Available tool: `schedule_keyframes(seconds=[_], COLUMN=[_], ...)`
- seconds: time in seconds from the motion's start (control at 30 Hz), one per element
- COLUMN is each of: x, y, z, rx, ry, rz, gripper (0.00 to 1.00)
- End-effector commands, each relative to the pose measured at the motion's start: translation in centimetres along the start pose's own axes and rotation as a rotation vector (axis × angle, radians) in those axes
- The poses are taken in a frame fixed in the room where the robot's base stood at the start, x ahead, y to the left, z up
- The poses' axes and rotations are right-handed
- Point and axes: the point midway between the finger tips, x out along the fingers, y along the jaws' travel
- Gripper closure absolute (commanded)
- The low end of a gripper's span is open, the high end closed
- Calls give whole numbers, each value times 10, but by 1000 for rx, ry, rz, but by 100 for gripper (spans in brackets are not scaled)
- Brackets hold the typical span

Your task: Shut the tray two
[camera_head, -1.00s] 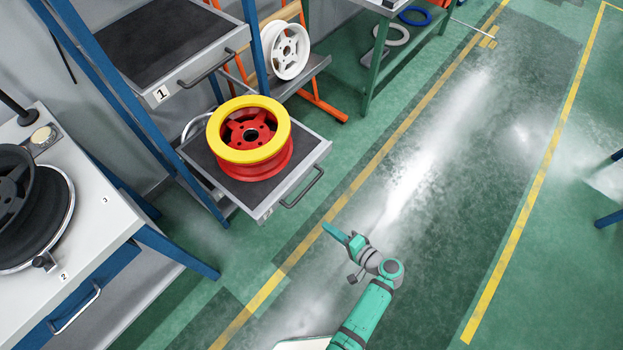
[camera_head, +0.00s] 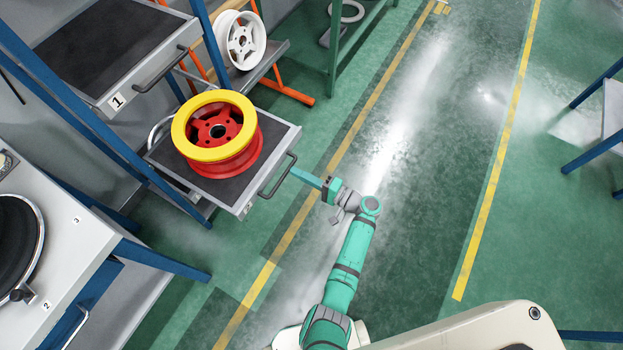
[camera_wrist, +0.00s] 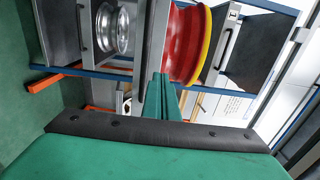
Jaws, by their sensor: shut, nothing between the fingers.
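Tray two (camera_head: 262,150) is pulled out from the rack on the left in the head view, with a dark mat and a grey front handle (camera_head: 278,177). A red wheel rim with a yellow ring (camera_head: 218,137) lies on it. My gripper (camera_head: 295,172) is shut and empty, its fingertips close to the handle on the tray's front side; I cannot tell whether they touch. In the wrist view my gripper (camera_wrist: 161,78) points at the tray's front edge (camera_wrist: 154,50), with the red and yellow rim (camera_wrist: 188,45) behind it.
Tray one (camera_head: 105,45) is above and left, also with a handle. A white wheel (camera_head: 240,40) stands on an orange-framed rack behind. A grey workbench (camera_head: 75,225) is at left.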

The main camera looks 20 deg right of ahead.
Motion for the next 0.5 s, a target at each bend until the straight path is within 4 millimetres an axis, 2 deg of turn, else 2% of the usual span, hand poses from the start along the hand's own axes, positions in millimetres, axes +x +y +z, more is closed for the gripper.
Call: schedule_keyframes(seconds=[0.2, 0.33, 0.5], x=[35, 48, 55], y=[0, 0, 0], z=[0, 0, 0], rx=[1, 1, 0], ry=[-1, -1, 1], rz=[0, 1, 1], gripper=[100, 100, 100])
